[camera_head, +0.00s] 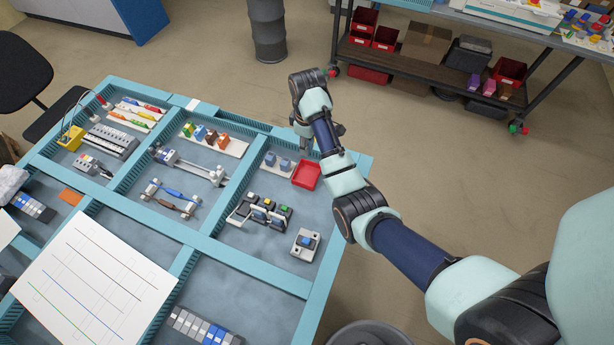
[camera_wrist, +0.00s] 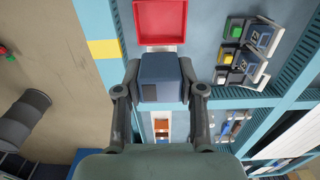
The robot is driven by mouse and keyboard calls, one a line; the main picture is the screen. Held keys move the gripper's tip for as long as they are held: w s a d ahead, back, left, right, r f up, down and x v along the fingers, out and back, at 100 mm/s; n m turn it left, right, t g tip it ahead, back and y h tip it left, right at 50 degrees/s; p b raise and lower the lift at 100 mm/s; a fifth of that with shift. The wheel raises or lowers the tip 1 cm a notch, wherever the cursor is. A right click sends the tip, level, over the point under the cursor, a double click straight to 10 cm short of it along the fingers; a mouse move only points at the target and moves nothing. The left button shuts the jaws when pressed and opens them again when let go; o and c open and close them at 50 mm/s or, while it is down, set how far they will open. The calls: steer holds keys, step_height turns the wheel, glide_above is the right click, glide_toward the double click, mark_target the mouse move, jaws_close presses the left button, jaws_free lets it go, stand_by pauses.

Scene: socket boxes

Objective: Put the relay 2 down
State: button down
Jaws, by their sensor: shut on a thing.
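My gripper (camera_wrist: 160,92) is shut on a dark blue-grey block, the relay (camera_wrist: 162,72), with a finger on each side of it. No label on it can be read. In the head view my gripper (camera_head: 320,138) is over the far right compartment, beside the red tray (camera_head: 306,176), and the held relay cannot be made out. Two blue-grey blocks (camera_head: 277,161) stand on a pale strip left of the tray. The tray looks empty.
A group of switches (camera_head: 259,214) and a single blue-button box (camera_head: 305,244) sit in front of the tray. Teal dividers (camera_head: 228,180) separate the compartments. A strip with several coloured blocks (camera_head: 212,137) stands to the left. Bare panel shows around the switches.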

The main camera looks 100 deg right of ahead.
mark_target(307, 176)
step_height(307, 176, down, 16)
steer(key=shift+f+b, duration=0.2)
steer(key=shift+b, duration=1)
steer(key=shift+f, duration=0.1)
steer(key=c, duration=0.7)
jaws_free()
step_height(307, 176, up, 12)
steer(key=p, duration=0.2)
steer(key=shift+p, duration=0.3)
